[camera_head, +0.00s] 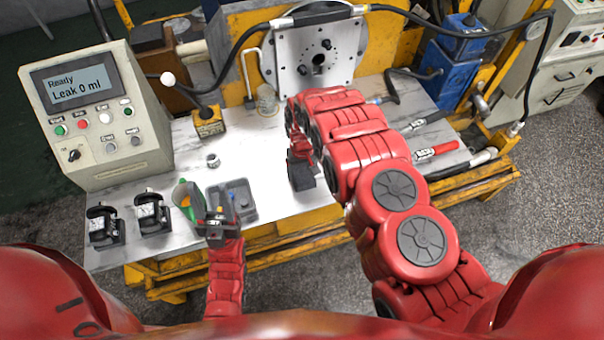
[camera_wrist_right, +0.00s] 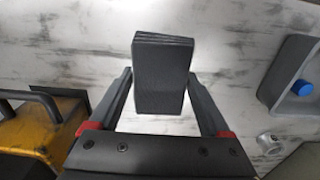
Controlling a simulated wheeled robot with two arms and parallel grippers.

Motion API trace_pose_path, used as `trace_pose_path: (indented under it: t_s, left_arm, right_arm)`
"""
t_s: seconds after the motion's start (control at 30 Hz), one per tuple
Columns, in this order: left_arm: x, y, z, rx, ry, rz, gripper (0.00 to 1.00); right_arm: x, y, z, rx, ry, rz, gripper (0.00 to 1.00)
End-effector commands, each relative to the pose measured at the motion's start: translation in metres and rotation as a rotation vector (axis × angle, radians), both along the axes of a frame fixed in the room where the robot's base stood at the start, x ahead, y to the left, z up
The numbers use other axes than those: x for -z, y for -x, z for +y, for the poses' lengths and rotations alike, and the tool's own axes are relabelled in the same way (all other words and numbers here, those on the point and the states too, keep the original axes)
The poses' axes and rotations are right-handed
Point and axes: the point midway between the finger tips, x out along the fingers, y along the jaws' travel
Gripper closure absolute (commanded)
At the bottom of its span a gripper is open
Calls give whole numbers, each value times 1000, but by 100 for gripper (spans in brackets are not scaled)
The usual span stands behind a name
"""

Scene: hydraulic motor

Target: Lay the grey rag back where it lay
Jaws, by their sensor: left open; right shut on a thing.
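The grey rag (camera_head: 302,174) is a dark, folded block in the middle of the head view. My right gripper (camera_head: 299,152) is shut on it and holds it over the white bench top (camera_head: 275,185). In the right wrist view, the rag (camera_wrist_right: 162,78) stands out between the two fingers of the right gripper (camera_wrist_right: 160,95), with its layered edge at the far end. I cannot tell whether it touches the bench. My left gripper (camera_head: 221,218) is open at the front of the bench, by a small grey tray (camera_head: 245,213).
A metal fitting (camera_head: 213,160) and a yellow block (camera_head: 208,124) stand left of the rag. A clear jar (camera_head: 267,101) stands behind, near the motor plate (camera_head: 318,60). A red marker (camera_head: 437,149) lies right.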

Motion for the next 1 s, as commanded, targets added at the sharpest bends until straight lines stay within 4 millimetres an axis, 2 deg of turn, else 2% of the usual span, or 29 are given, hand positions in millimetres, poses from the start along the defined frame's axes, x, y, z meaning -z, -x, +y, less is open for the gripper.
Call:
trace_pose_path:
  t_s: [0.17,0.5,0.53,0.6,0.63,0.87,1.0]
  left_arm:
    - [-8,0,0,0,0,0,50]
    - [-4,0,0,0,0,0,50]
    - [-5,0,0,0,0,0,50]
    - [-5,0,0,0,0,0,50]
    - [-5,0,0,0,0,0,50]
    - [-6,0,0,0,0,0,50]
    - [-12,0,0,0,0,0,50]
  right_arm:
    - [15,1,0,-1,1,3,79]
    - [19,0,0,-1,0,1,79]
    - [19,0,0,-1,0,1,15]
    - [18,0,0,-1,0,0,3]
    - [18,0,0,-1,0,0,0]
    - [17,0,0,-1,0,0,0]
    - [9,0,0,-1,0,0,0]
